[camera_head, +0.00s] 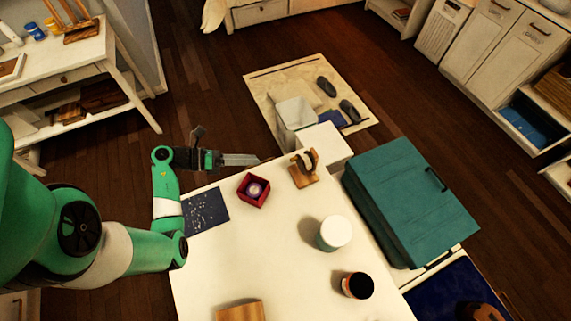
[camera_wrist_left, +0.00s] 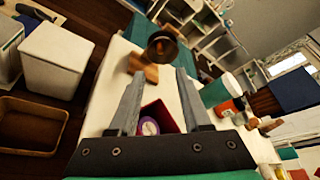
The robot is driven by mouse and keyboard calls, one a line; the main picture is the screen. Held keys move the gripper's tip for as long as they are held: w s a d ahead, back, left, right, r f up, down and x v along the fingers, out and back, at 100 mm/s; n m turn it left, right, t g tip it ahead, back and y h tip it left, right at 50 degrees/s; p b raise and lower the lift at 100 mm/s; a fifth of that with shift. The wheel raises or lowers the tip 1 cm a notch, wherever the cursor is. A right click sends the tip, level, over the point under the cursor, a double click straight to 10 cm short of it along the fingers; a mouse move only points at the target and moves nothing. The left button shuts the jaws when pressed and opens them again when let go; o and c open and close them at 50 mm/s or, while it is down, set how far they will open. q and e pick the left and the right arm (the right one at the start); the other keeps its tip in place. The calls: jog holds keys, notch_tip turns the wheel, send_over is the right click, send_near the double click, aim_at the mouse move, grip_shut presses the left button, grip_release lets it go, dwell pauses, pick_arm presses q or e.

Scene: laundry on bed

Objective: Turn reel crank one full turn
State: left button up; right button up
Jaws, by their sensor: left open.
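The reel (camera_head: 308,159) sits on a wooden stand (camera_head: 304,178) near the far edge of the white table (camera_head: 285,240). In the left wrist view the dark round reel (camera_wrist_left: 162,46) shows beyond my fingertips, with its wooden base below it. I cannot make out the crank clearly in either view. My left gripper (camera_head: 242,159) reaches in from the left above the table's far left edge, pointing toward the reel and apart from it. In the left wrist view its two fingers (camera_wrist_left: 161,74) are spread and nothing is between the tips. My right gripper is not in view.
A red box with a purple ball (camera_head: 254,190) stands below and right of my left gripper. A white-lidded jar (camera_head: 334,232), a dark cup (camera_head: 357,285), a wooden block (camera_head: 240,311) and a dark speckled sheet (camera_head: 206,212) are also on the table. A teal case (camera_head: 410,200) lies to the right.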

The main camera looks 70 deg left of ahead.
pick_arm(q)
jog(key=b, duration=0.2)
send_near(302, 164)
jog(key=w+f, duration=0.3)
jog(key=w, duration=0.2)
jog(key=shift+w+a+r, duration=0.1)
jog(key=shift+w+a, duration=0.1)
jog(key=shift+a, duration=0.3)
grip_shut()
